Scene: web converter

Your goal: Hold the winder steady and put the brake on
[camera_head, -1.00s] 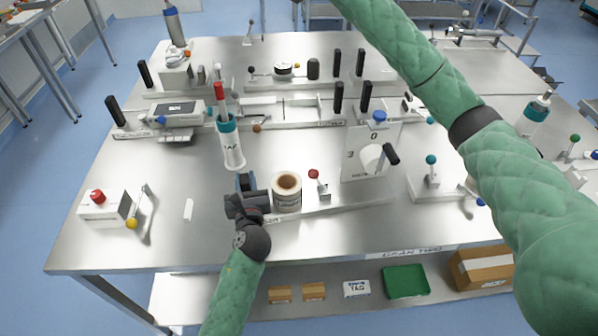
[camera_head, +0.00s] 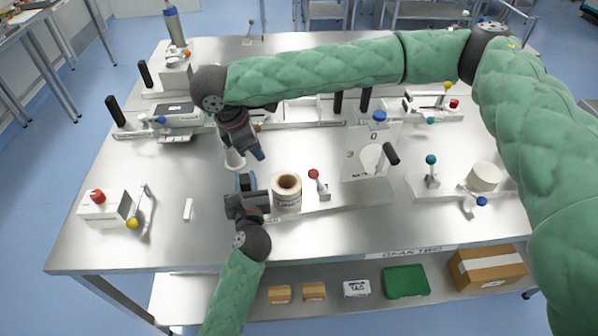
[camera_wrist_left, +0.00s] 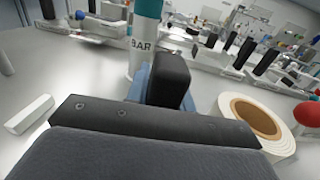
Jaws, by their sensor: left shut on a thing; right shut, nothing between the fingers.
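The winder (camera_head: 345,195) appears to be the flat plate unit at the table's front middle. A paper roll (camera_head: 287,193) stands on its left part, beside a red-knobbed lever (camera_head: 314,174). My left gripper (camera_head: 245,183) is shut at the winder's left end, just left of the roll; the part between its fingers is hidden. In the left wrist view the gripper's dark body fills the front, with the roll (camera_wrist_left: 255,118) to its right and the red knob (camera_wrist_left: 307,114) at the edge. My right gripper (camera_head: 258,153) is shut and empty, pointing down above and behind the left one.
A white cylinder (camera_head: 235,160) marked BAR in the left wrist view (camera_wrist_left: 145,45) stands close behind both grippers, mostly hidden by my right arm. A panel with a black handle (camera_head: 391,153) stands right of the lever. A red-button box (camera_head: 105,205) sits front left.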

